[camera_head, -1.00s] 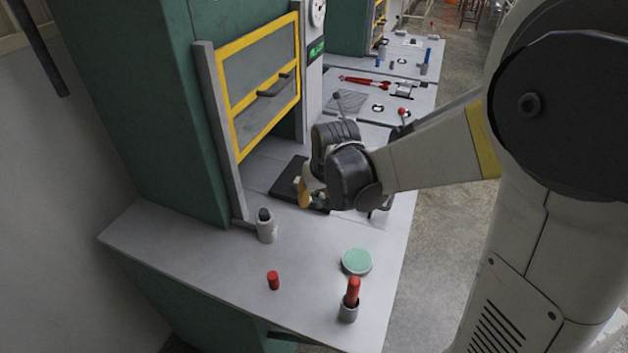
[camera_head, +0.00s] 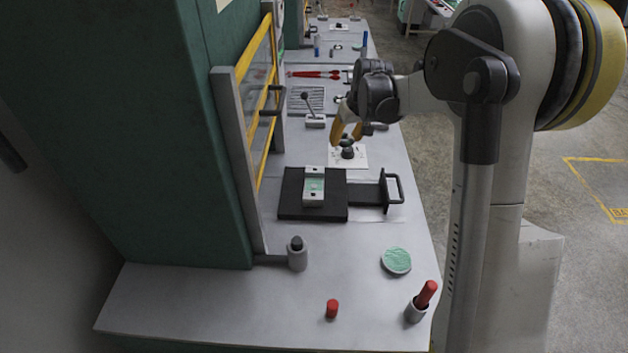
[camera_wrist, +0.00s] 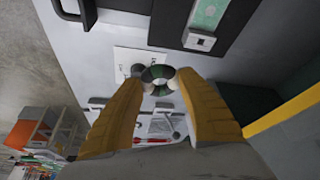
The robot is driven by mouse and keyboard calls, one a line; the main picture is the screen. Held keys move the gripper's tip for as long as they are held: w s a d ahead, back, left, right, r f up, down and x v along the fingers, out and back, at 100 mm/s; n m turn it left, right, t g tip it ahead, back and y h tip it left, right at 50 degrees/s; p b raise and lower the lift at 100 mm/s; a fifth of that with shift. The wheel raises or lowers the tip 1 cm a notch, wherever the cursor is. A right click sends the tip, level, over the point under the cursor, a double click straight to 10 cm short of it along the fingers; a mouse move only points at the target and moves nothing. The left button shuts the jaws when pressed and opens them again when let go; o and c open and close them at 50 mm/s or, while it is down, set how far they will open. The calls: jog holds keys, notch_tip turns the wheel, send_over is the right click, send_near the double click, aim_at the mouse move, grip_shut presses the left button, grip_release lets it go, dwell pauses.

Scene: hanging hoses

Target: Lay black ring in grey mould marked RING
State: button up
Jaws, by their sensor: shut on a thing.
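My gripper (camera_wrist: 160,84) is shut on a small dark ring (camera_wrist: 158,74), held between its yellow fingertips. The ring shows greenish and pale patches, and its hole faces the wrist camera. In the head view my gripper (camera_head: 347,135) is above a white plate (camera_head: 360,160) with a dark knob-like piece on it. A light grey mould (camera_head: 313,171) with a green middle lies on a black base plate (camera_head: 287,205), nearer the head camera than the gripper. Part of this mould (camera_wrist: 199,41) shows at the top of the wrist view. I cannot read any RING mark.
A black handle (camera_head: 393,187) sticks out right of the base plate. A yellow-framed guard (camera_head: 262,100) and green cabinet stand at left. A grey cylinder (camera_head: 297,256), red plug (camera_head: 332,308), green disc (camera_head: 396,261) and red-handled tool (camera_head: 426,293) stand nearer. A lever (camera_head: 312,110) stands beyond.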

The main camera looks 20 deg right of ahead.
jog(key=b, duration=0.4)
send_over(314, 185)
jog(key=s, duration=0.1)
notch_tip(314, 185, down, 7)
jog(key=shift+f+b, duration=0.75)
jog(key=shift+f, duration=1.2)
jog(key=shift+f, duration=0.15)
jog(key=o, duration=1)
jog(key=shift+c, duration=0.2)
